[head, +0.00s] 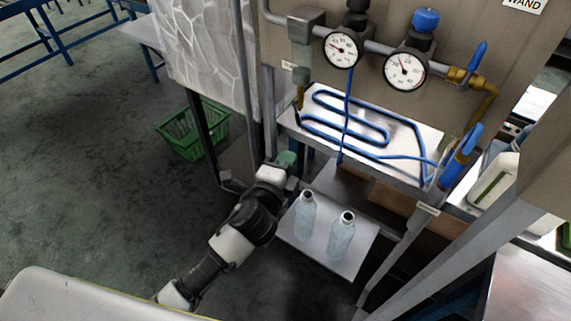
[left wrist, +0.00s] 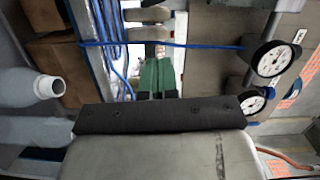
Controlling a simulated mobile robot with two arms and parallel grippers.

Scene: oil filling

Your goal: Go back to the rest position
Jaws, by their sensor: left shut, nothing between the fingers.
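My left arm comes in from the bottom left of the head view. Its gripper (head: 287,160), with green parts, is shut and empty, in front of the metal stand and left of the upper tray. The green parts also show in the left wrist view (left wrist: 156,76). Two clear bottles, one at left (head: 306,217) and one at right (head: 342,238), stand upright on the lower shelf (head: 353,263), apart from the gripper. A bottle (left wrist: 38,87) also lies across the left edge of the left wrist view. My right gripper is not in view.
A tray (head: 415,132) with blue tubing sits above the bottles. Two pressure gauges (head: 342,49) (head: 405,71) and pipes with blue-handled valves are behind it. A green basket (head: 193,128) stands on the floor. A white jug (head: 494,180) is at right.

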